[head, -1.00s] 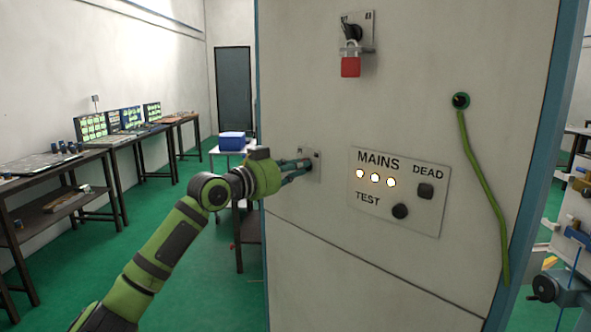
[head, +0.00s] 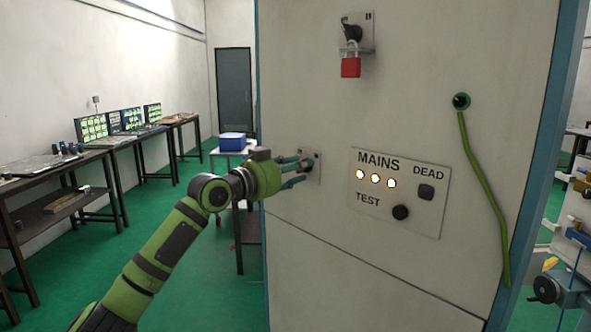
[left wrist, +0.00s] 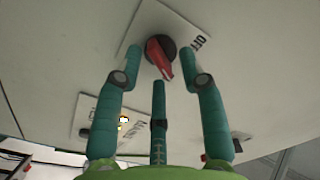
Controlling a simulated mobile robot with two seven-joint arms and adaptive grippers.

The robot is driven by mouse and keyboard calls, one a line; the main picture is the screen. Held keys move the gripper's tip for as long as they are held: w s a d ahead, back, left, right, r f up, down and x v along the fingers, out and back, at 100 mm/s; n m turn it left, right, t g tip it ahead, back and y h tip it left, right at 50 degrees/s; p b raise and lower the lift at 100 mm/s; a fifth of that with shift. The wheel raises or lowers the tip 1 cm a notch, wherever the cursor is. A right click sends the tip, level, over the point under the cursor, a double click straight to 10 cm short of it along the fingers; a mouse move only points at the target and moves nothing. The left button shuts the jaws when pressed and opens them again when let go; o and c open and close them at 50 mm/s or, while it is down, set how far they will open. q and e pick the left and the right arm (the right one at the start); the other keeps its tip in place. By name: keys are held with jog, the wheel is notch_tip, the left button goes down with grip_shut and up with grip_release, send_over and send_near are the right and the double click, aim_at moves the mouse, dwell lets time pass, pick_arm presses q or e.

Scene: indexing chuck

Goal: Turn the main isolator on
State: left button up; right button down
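The main isolator is a red handle on a black round base (left wrist: 160,57), set on a pale plate (left wrist: 182,32) with "OFF" lettering in the left wrist view. In the head view its plate (head: 316,177) sits low on the left of the cabinet front, and the handle is largely hidden behind my fingers. My left gripper (head: 306,168) is at the handle. In the left wrist view its fingers (left wrist: 161,78) are spread, with visible gaps from the red handle; contact by the middle finger cannot be told. My right gripper is not in view.
A MAINS panel (head: 397,215) has three lit lamps, a DEAD button and a TEST button. A red padlock (head: 351,67) hangs from a switch above. A green cable (head: 484,187) runs down the cabinet's right side. Benches (head: 50,165) line the left wall.

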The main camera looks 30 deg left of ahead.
pick_arm(q)
jog(key=shift+s, duration=0.1)
jog(key=v, duration=1.1)
jog(key=shift+s+a, duration=0.2)
jog(key=shift+s, duration=0.2)
dwell(0.3)
